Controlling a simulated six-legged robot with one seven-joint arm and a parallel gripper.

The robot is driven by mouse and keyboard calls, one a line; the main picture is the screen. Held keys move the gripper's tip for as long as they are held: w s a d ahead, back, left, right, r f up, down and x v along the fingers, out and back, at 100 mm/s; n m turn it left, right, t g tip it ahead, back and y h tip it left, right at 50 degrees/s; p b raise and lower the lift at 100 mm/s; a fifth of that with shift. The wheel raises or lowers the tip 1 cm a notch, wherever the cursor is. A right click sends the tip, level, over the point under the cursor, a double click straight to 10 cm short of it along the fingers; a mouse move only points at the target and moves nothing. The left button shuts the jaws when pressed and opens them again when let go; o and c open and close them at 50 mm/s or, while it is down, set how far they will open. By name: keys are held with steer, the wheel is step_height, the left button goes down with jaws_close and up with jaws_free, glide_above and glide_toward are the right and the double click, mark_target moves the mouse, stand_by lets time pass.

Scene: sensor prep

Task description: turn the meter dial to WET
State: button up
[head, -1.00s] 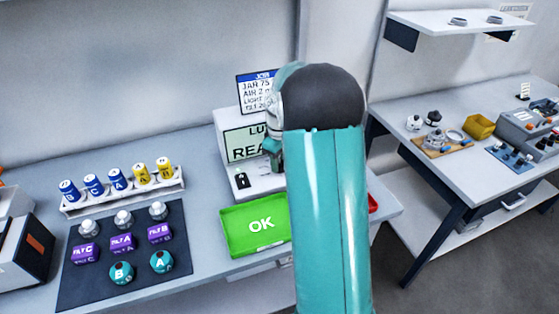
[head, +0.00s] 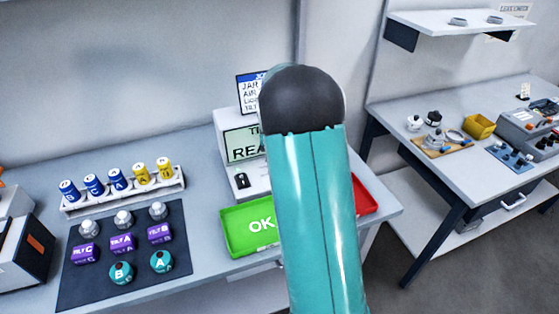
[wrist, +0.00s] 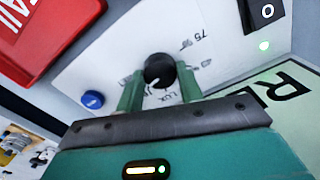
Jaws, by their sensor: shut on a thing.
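In the wrist view, the black round meter dial (wrist: 158,68) sits on the meter's white face between the green fingers of my gripper (wrist: 158,84). My gripper is shut on the dial. A pale mark shows on the dial, but I cannot tell which label it points to. Labels around it are small and partly hidden by the fingers. In the head view, the meter (head: 228,124) stands on the left bench, its screen (head: 240,146) partly hidden by my arm. The visible screen text begins "TI" above "REA". The gripper and dial are hidden there.
A green OK tray (head: 236,235) lies before the meter and a red tray (head: 366,195) to its right. A blue button (wrist: 92,99) and a black switch (wrist: 267,12) flank the dial. A dark mat (head: 85,290) with several parts lies left.

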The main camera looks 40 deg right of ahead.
steer(key=shift+r+m, duration=0.1)
steer(key=shift+m, duration=2.2)
steer(key=o, duration=1)
step_height(320, 180, up, 14)
steer(key=shift+f, duration=0.15)
